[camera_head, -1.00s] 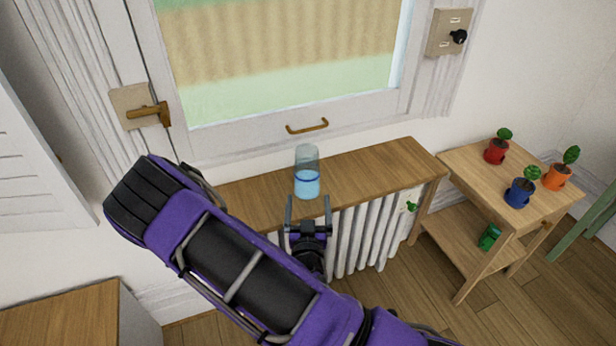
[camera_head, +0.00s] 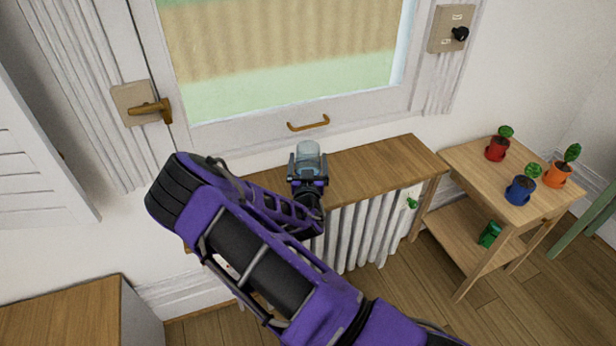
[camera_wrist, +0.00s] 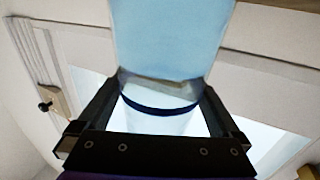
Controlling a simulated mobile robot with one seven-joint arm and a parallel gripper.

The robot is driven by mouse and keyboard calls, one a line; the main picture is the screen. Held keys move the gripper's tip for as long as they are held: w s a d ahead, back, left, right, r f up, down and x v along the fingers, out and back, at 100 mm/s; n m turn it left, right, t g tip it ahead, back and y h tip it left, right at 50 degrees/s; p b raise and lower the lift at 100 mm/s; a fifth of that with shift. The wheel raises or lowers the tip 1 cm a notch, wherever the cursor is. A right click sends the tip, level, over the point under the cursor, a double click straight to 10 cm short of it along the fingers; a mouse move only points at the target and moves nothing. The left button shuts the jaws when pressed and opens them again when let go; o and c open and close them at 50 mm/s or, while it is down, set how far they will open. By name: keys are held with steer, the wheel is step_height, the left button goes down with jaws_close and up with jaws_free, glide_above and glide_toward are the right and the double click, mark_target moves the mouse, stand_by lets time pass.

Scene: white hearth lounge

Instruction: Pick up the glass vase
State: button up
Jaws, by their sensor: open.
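The glass vase (camera_head: 307,151) is a clear, bluish upright cylinder on the wooden shelf above the radiator, below the window. In the head view its lower part is hidden behind my gripper (camera_head: 308,172). My gripper is open, with one finger on each side of the vase. In the wrist view the vase (camera_wrist: 168,45) runs between the two fingers of my gripper (camera_wrist: 162,98), and its dark blue band shows there. I cannot tell whether either finger touches the glass.
The wooden shelf (camera_head: 385,165) is clear to the right of the vase. A wooden side table (camera_head: 480,163) at the right holds potted cacti in red (camera_head: 497,149), blue (camera_head: 520,190) and orange (camera_head: 557,175) pots. The window handle (camera_head: 308,124) is just behind the vase.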

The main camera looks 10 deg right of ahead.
steer(key=shift+w+d, duration=0.1)
steer(key=shift+w, duration=0.45)
jaws_close()
